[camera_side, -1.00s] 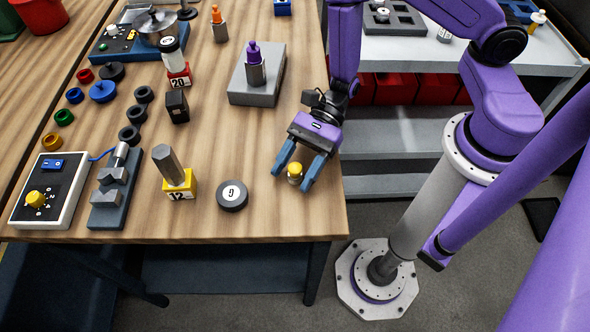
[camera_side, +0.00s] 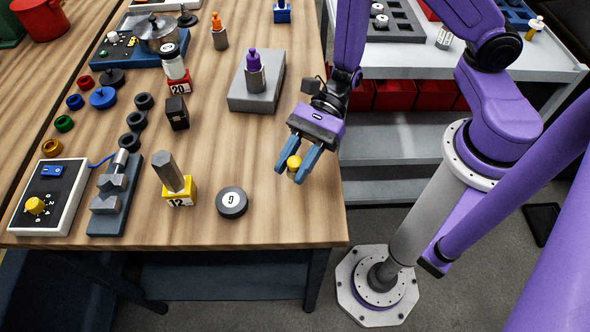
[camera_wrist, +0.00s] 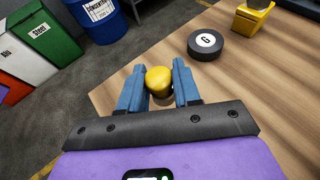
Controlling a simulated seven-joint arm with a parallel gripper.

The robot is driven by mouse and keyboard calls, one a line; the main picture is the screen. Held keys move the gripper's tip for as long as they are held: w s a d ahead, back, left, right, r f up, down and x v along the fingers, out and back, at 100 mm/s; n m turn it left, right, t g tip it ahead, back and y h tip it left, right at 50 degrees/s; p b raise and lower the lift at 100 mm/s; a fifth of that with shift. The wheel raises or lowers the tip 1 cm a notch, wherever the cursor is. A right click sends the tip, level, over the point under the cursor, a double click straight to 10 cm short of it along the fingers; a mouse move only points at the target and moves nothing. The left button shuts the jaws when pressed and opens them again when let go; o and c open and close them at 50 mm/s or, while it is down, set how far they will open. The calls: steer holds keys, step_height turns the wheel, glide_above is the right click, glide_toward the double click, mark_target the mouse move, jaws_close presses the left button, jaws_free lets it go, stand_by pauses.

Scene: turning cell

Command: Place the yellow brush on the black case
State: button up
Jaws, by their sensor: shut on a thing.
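The yellow brush, visible only as a small piece with a rounded yellow top (camera_side: 294,162), is between the fingers of my gripper (camera_side: 290,174) near the table's right edge. In the wrist view the yellow top (camera_wrist: 159,80) fills the space between the blue fingertips of my gripper (camera_wrist: 159,84). My gripper is shut on it; its lower part is mostly hidden, and I cannot tell whether it is clear of the table. A small black block (camera_side: 177,113) stands upright left of centre and may be the black case; I cannot be sure.
A black round puck marked G (camera_side: 232,202) lies left of my gripper. A yellow block marked 12 (camera_side: 178,193) holds a grey hex piece. A grey block (camera_side: 268,91) carries a purple-topped piece. Bare table lies between these. The right edge is close.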

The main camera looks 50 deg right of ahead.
mark_target(295, 160)
steer(key=shift+r, duration=2.95)
